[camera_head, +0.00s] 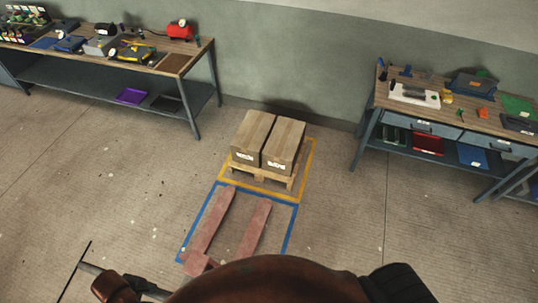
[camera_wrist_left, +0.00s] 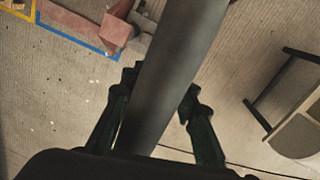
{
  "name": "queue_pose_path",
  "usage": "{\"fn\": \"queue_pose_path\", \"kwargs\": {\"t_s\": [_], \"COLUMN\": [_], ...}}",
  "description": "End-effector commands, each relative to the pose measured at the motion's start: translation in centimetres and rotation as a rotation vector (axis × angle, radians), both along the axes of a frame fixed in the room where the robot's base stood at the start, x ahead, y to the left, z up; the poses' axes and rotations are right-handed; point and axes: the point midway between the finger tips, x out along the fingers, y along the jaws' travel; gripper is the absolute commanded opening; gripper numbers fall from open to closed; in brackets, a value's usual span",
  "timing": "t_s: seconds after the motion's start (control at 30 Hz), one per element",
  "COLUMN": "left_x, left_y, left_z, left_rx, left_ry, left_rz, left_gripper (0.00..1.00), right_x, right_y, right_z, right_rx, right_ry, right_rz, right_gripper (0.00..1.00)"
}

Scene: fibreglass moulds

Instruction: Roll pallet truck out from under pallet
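The pallet truck's red forks (camera_head: 211,222) lie on the floor inside the blue outline. Their tips are just short of the pallet, with floor between. The wooden pallet (camera_head: 262,175) bears two tall boxes inside the yellow outline. In the left wrist view, the truck's red body (camera_wrist_left: 116,31) shows at the top. Its grey handle bar (camera_wrist_left: 168,75) runs between the fingers of my left gripper (camera_wrist_left: 160,85), which appear closed against both sides. In the head view this gripper (camera_head: 145,284) is at the lower left, partly hidden. My right gripper is out of view.
Yellow (camera_head: 312,160) and blue (camera_head: 290,236) floor outlines adjoin. A workbench with tools (camera_head: 190,52) stands at the upper left, another (camera_head: 462,117) at the right. A wall is behind the pallet. The floor left and right of the outlines is clear.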

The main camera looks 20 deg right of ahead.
Motion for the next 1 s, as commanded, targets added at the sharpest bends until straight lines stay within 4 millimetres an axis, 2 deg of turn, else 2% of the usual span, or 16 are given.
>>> {"fn": "queue_pose_path", "kwargs": {"t_s": [0.27,0.37,0.77,1.0], "left_x": [0.0,0.0,-0.4,-0.4], "left_y": [0.2,0.4,0.8,0.5], "left_z": [0.5,1.7,9.4,11.0], "left_rx": [0.004,0.004,0.005,-0.004], "left_ry": [0.0,-0.003,-0.004,-0.003], "left_rz": [0.001,0.0,-0.001,-0.002], "left_gripper": [0.28,0.28,0.28,0.28], "right_x": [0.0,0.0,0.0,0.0], "right_y": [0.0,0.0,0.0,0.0], "right_z": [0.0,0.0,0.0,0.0], "right_rx": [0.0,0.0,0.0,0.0], "right_ry": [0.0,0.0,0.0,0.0], "right_rz": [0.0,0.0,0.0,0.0], "right_gripper": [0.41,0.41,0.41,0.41]}}
